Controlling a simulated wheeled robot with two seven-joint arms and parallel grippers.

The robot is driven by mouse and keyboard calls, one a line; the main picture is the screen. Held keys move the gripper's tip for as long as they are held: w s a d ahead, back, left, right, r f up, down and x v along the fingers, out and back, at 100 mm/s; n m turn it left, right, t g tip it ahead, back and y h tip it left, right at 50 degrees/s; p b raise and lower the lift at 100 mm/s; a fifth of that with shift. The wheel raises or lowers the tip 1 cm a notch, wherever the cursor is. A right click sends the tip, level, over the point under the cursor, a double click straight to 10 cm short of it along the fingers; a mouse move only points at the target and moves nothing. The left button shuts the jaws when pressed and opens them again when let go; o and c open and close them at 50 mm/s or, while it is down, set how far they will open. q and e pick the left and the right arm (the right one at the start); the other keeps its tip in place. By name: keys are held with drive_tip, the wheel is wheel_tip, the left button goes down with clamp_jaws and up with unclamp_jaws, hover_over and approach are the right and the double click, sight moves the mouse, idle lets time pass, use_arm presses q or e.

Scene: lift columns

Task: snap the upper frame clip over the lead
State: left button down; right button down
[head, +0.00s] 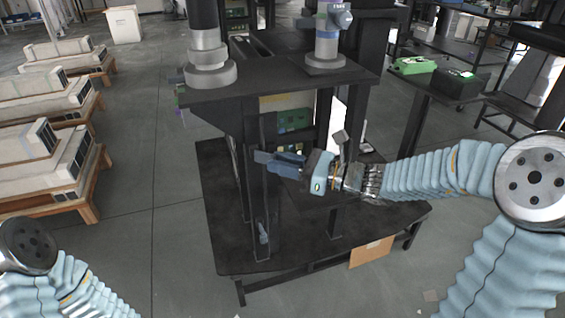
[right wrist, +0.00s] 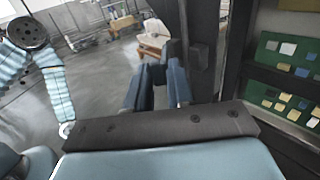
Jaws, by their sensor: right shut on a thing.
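My right gripper (head: 270,159) reaches in from the right to the upper part of a dark upright frame (head: 262,195) under the black top plate. In the right wrist view its two blue fingers (right wrist: 158,78) are close together, with a small dark piece (right wrist: 174,50) at their tips. This looks like the upper frame clip; the fingers hide much of it. I cannot make out the lead, or whether the clip is around it. A small blue-grey piece (head: 263,234) sits low on the same frame. My left arm shows at the lower left; its gripper is out of the picture.
A black post (right wrist: 203,28) stands just right of the fingers. Green boards (head: 294,121) sit inside the column stand behind the gripper. The black base plate (head: 225,240) spreads below. Pallets with long pale boxes (head: 48,88) stand at the left, with clear floor between.

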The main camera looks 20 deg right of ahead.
sight(263, 155)
drive_tip(key=n+g+y+p, duration=0.1)
drive_tip(key=w+d+n+g+p, duration=0.1)
drive_tip(key=g, duration=0.1)
drive_tip(key=w+n+g+y+p, duration=0.1)
drive_tip(key=g+p, duration=0.1)
drive_tip(key=shift+d+n+y, duration=0.2)
drive_tip(key=shift+n+y, duration=0.1)
drive_tip(key=shift+w+d+n+g+y, duration=0.15)
drive_tip(key=shift+w+n+g+y, duration=0.15)
drive_tip(key=shift+n+g, duration=0.55)
drive_tip(key=shift+w+d+n+g+y, duration=0.15)
drive_tip(key=shift+w+n+g, duration=0.3)
drive_tip(key=shift+g, duration=0.7)
drive_tip(key=c, duration=1.1)
unclamp_jaws()
drive_tip(key=shift+c, duration=0.2)
drive_tip(key=shift+r, duration=0.1)
